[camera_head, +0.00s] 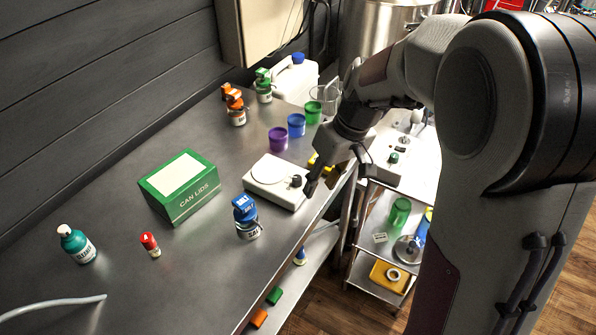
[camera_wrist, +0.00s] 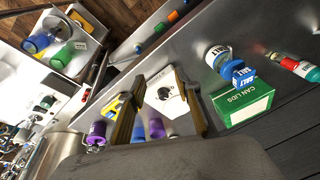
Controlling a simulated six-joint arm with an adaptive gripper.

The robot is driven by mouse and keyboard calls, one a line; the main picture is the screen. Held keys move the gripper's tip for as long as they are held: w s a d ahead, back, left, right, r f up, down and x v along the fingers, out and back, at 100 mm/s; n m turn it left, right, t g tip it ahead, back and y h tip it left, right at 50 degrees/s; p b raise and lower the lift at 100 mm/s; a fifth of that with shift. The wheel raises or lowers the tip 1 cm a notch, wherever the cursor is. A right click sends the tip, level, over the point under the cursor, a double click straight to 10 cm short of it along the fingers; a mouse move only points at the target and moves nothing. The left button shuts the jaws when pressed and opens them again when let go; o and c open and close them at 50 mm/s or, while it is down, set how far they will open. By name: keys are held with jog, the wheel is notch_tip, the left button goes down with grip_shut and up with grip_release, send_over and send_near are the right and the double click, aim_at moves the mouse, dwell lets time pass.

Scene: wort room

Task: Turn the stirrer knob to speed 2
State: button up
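A low white box (camera_head: 272,184) with a black knob (camera_head: 296,181) on its right part lies on the steel bench; I take it for the stirrer. In the wrist view the white box (camera_wrist: 158,106) and its dark knob (camera_wrist: 163,93) show between my fingers. My gripper (camera_head: 320,182) is just right of the knob in the head view, pointing down. In the wrist view my gripper (camera_wrist: 159,77) has its two fingers well apart, with nothing held. I cannot tell any contact with the knob. Speed marks and the knob's setting are too small to read.
Purple (camera_head: 278,139), blue (camera_head: 296,125) and green (camera_head: 313,112) cups stand behind. A yellow object (camera_head: 317,162) is close to my gripper. A cart with a white device (camera_head: 412,157) stands right.

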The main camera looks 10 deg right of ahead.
aim_at(297, 178)
jog(key=w+r+n+t, duration=0.1)
jog(key=w+r+n, duration=0.1)
jog(key=w+n, duration=0.3)
jog(key=shift+w+a+y, duration=0.4)
jog(key=shift+w, duration=0.15)
jog(key=shift+f, duration=0.2)
jog(key=shift+x, duration=3.75)
jog(key=shift+w+a, duration=0.1)
jog(key=shift+w, duration=0.05)
grip_shut()
